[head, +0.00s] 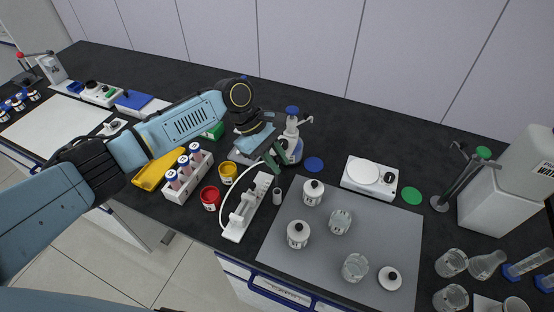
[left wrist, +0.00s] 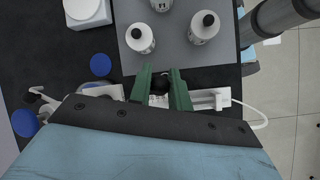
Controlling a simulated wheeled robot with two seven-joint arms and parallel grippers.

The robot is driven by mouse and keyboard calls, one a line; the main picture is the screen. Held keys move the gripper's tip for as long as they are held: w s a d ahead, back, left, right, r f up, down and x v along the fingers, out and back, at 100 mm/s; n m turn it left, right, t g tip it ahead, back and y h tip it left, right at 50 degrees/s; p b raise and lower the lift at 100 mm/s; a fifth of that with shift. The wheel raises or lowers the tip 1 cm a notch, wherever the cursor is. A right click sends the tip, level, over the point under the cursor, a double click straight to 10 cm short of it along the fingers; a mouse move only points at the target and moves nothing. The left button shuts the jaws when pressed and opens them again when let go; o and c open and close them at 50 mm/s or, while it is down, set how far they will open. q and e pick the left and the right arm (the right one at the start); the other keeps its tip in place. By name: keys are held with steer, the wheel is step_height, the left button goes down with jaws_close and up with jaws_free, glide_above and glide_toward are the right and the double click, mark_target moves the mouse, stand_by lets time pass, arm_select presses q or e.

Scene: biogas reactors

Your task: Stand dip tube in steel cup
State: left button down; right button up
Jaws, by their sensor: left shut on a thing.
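My left gripper (head: 276,166) is over the bench just behind the small grey steel cup (head: 277,196), which stands upright between a white rack and the grey mat. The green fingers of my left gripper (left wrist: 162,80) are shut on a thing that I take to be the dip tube. The tube itself is mostly hidden by the fingers. A dark round spot shows between the fingers in the left wrist view; I cannot tell whether it is the cup's mouth. My right gripper is out of view.
The white rack (head: 243,217) has a thin white curved line beside it, tube or cord. A pump bottle (head: 291,137) stands behind the cup. The grey mat (head: 275,247) holds several jars. Red (head: 210,198) and yellow (head: 228,172) pots stand left.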

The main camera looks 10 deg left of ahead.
arm_select(q)
step_height(320, 180, down, 2)
steer(key=shift+f+b, duration=0.1)
steer(key=shift+b, duration=1.15)
steer(key=shift+f, duration=0.65)
steer(key=shift+f+b, duration=0.4)
steer(key=shift+f, duration=1.25)
steer(key=c, duration=0.7)
jaws_free()
steer(key=shift+c, duration=0.2)
